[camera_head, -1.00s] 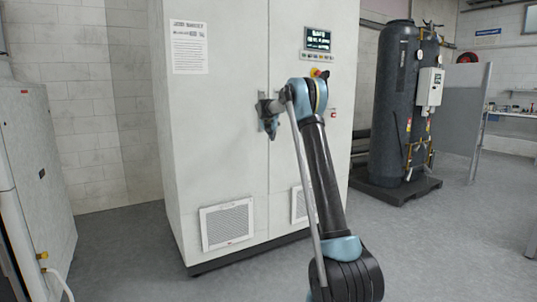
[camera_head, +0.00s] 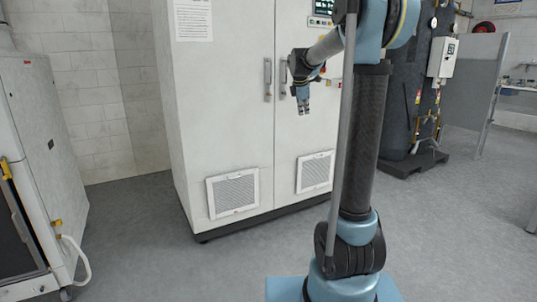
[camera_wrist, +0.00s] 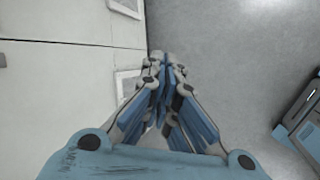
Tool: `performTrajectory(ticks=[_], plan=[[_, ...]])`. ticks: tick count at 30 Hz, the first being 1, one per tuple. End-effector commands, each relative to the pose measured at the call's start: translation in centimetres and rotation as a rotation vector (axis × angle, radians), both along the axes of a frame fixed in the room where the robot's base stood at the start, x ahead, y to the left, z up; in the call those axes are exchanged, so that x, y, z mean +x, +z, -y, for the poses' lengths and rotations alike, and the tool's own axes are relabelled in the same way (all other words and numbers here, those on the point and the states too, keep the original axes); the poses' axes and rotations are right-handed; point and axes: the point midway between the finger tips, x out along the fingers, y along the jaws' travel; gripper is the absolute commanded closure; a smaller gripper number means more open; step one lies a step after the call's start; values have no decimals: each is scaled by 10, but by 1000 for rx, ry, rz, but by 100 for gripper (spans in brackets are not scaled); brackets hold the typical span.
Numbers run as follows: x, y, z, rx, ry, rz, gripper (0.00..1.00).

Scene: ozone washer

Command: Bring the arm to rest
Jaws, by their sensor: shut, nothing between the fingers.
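My gripper (camera_head: 303,112) hangs pointing down in front of the white cabinet (camera_head: 225,120), near its door handles (camera_head: 268,80). The arm rises from the lower middle of the head view, bends at the top and reaches back left to the gripper. In the wrist view the blue and grey fingers of my gripper (camera_wrist: 167,62) are together, with nothing between them. Whether the gripper touches the cabinet cannot be told from the head view; it appears apart.
A dark tank (camera_head: 405,110) stands behind the arm at right, with a grey partition (camera_head: 471,90) beyond it. A white machine (camera_head: 45,150) with a hose (camera_head: 80,262) stands at left. The grey floor (camera_head: 150,240) between is clear.

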Motion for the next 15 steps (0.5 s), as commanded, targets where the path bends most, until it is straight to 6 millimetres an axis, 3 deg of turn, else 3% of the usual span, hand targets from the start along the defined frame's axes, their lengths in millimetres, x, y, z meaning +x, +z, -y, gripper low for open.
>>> performTrajectory(ticks=[3, 15], plan=[[-46, -7, 10, 75, -119, -4, 100], [-191, -50, 29, 312, -537, -22, 100]])
